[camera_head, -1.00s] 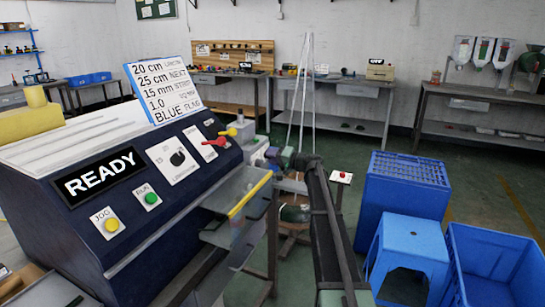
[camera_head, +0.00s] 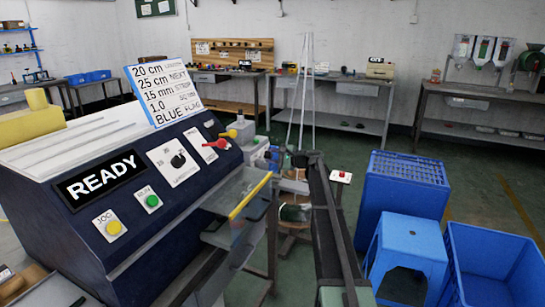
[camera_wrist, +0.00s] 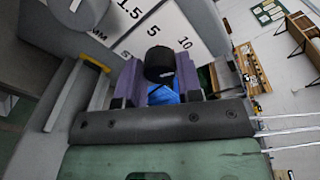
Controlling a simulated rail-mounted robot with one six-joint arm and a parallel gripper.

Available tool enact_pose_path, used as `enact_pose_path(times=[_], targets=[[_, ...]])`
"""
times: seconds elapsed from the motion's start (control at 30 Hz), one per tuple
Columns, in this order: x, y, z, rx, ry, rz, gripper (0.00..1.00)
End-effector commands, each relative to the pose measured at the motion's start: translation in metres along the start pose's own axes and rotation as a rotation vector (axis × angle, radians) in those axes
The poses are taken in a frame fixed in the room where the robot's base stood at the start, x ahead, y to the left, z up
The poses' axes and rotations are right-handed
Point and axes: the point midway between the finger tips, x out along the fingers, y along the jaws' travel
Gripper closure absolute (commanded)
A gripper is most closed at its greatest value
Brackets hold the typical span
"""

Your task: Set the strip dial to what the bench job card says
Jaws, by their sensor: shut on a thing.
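In the wrist view a black round knob (camera_wrist: 159,63) lies between the purple-grey fingers of my gripper (camera_wrist: 160,78), which is shut on it. In the head view my gripper (camera_head: 289,159) is at the machine's right end, and the knob cannot be made out there. The job card (camera_head: 163,92) on the machine reads 20 cm, 25 cm NEXT, 15 mm STRIP, 1.0 and BLUE.
The machine's panel has a READY display (camera_head: 101,180), a black panel dial (camera_head: 178,160), a red lever (camera_head: 217,144), and yellow (camera_head: 113,227) and green (camera_head: 152,201) buttons. A yellow-edged tray (camera_head: 247,196) juts out below my gripper. Blue crates and a stool (camera_head: 408,248) stand at right.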

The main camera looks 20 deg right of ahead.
Motion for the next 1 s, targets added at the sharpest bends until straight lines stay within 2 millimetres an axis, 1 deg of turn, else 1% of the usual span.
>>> enact_pose_path(times=[0.4, 0.6, 0.8, 1.0], targets=[[-0.0006, -0.0005, -0.0014, 0.389, -0.028, 0.031, 0.9], [-0.0006, -0.0006, -0.0018, 0.556, -0.041, 0.044, 0.9], [-0.0007, -0.0007, -0.0022, 0.682, -0.05, 0.053, 0.9], [-0.0007, -0.0008, -0.0022, 0.757, -0.055, 0.059, 0.9]])
